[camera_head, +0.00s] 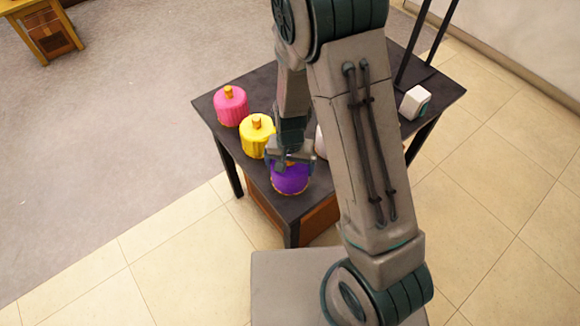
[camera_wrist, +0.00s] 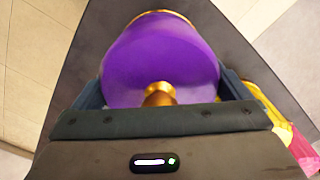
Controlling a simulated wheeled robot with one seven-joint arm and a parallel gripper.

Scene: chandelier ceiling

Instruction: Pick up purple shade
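The purple shade (camera_head: 290,179) has a gold knob and rim and is at the near corner of the dark table. It also fills the middle of the wrist view (camera_wrist: 160,65), with its knob toward my palm. My gripper (camera_head: 290,160) is above the shade and partly hides its top. Its fingers (camera_wrist: 162,88) are wide apart, one on each side of the shade. I cannot tell whether they touch it.
A yellow shade (camera_head: 256,138) stands close beside the purple one, with a pink shade (camera_head: 230,107) farther left. A white object (camera_head: 414,102) sits at the table's right, near a dark stand (camera_head: 428,45). My arm hides the table's middle (camera_head: 262,88).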

